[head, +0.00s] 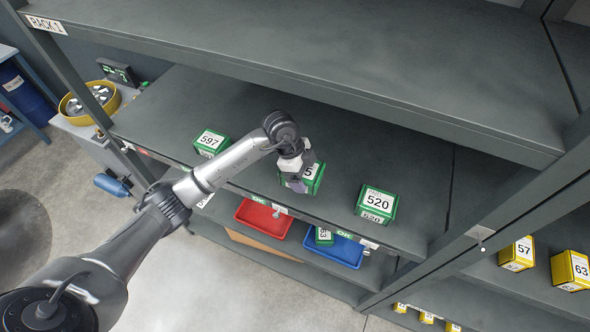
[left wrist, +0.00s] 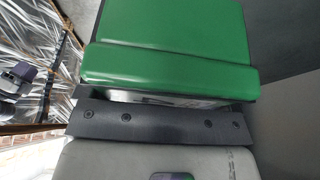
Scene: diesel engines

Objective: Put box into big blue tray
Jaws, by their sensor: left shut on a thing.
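My left gripper (head: 296,181) is at a green box (head: 313,177) whose label ends in 5, on the middle shelf of the rack. It is shut on this box, and the gripper hides much of it. In the left wrist view the green box (left wrist: 170,45) fills the upper middle, close against the gripper. I cannot tell whether the box touches the shelf. The blue tray (head: 345,251) is on the lower shelf, below and to the right of the gripper. A green box (head: 324,236) sits at its left end. My right gripper is not in view.
A red tray (head: 262,218) is left of the blue one. Green boxes marked 597 (head: 210,143) and 520 (head: 377,203) stand on the middle shelf (head: 400,160). The upper shelf (head: 330,60) overhangs it. Yellow boxes (head: 570,270) stand in the right bay.

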